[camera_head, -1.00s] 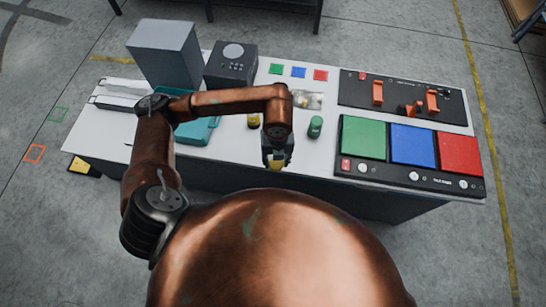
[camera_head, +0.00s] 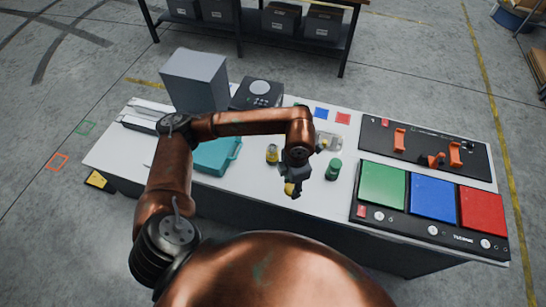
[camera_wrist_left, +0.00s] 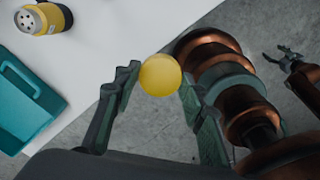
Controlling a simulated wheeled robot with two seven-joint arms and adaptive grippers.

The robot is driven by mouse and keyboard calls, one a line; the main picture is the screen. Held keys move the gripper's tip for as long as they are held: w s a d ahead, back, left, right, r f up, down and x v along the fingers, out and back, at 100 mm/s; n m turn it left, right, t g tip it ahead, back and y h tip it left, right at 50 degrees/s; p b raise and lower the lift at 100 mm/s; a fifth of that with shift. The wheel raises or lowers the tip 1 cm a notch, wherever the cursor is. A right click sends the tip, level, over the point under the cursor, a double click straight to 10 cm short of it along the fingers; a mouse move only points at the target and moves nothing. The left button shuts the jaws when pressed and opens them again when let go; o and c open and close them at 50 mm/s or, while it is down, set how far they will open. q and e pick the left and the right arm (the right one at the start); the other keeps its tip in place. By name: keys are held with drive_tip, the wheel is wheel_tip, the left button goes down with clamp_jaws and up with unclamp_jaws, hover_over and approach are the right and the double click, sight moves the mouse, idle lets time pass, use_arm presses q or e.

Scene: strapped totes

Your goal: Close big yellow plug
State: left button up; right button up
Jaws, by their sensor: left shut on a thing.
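My left gripper (camera_head: 292,188) is shut on a round yellow plug (camera_wrist_left: 160,75) and holds it by the table's front edge. In the left wrist view the plug sits between the two fingertips (camera_wrist_left: 158,84). A yellow container (camera_head: 272,154) stands on the white table behind and left of the gripper, apart from it. In the left wrist view this container (camera_wrist_left: 43,18) shows a grey end with several dark holes. My right gripper (camera_wrist_left: 282,58) shows at the right edge of the wrist view, its fingers apart and empty.
A green container (camera_head: 334,169) stands right of the left gripper. A teal case (camera_head: 217,155) lies at left, partly behind my arm. A panel with green, blue and red pads (camera_head: 433,197) fills the table's right. A grey box (camera_head: 195,80) and a dark device (camera_head: 258,93) stand behind.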

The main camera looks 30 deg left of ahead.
use_arm(q)
drive_tip(key=m, duration=0.2)
drive_tip(key=w+r+m, duration=0.1)
drive_tip(key=m, duration=0.1)
drive_tip(key=a+m, duration=0.1)
drive_tip(key=m, duration=0.2)
drive_tip(key=shift+w+r, duration=0.25)
drive_tip(key=shift+w, duration=0.15)
drive_tip(key=w+a+r+m+b, duration=0.1)
drive_tip(key=w+r+m, duration=0.1)
drive_tip(key=m, duration=0.8)
drive_tip(key=w+a+r+m+b, duration=0.1)
drive_tip(key=w+r+m, duration=0.1)
drive_tip(key=m, duration=0.9)
drive_tip(key=shift+w+a+r, duration=0.15)
drive_tip(key=shift+a+r, duration=0.1)
drive_tip(key=shift+r, duration=0.45)
use_arm(e)
wheel_tip(320, 180, down, 2)
drive_tip(key=shift+s, duration=0.15)
drive_tip(key=shift+c, duration=0.6)
